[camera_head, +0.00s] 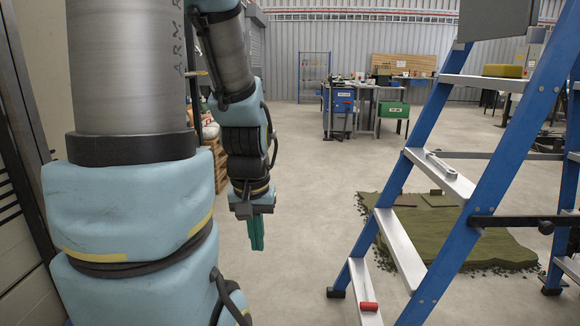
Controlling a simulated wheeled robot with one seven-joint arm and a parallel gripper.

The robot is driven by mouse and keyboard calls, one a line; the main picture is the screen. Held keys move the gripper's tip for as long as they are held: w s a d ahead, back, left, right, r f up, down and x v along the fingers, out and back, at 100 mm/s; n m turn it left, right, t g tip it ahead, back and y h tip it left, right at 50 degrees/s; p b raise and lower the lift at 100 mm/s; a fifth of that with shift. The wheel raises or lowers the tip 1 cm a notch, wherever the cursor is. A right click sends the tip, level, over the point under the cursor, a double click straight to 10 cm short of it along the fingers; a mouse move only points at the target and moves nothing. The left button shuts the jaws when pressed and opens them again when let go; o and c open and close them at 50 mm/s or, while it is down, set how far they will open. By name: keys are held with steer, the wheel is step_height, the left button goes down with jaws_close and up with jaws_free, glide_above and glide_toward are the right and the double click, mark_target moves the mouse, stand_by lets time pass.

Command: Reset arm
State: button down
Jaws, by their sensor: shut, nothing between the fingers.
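My arm comes down on the left of the head view, and its links hide part of what is behind. My gripper (257,246) hangs pointing down, left of the picture's middle, above bare floor. Its green fingers are together with nothing between them. It is apart from everything around it.
A blue stepladder (450,180) with pale steps stands on the right, a red-handled item (369,306) on its lowest step. Green turf (455,234) lies on the floor behind it. Workbenches (365,110) stand farther back. The concrete floor in the middle is clear.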

step_height(320, 180, up, 13)
steer(key=p, duration=1)
steer(key=shift+r+p, duration=0.15)
steer(key=shift+p, duration=0.25)
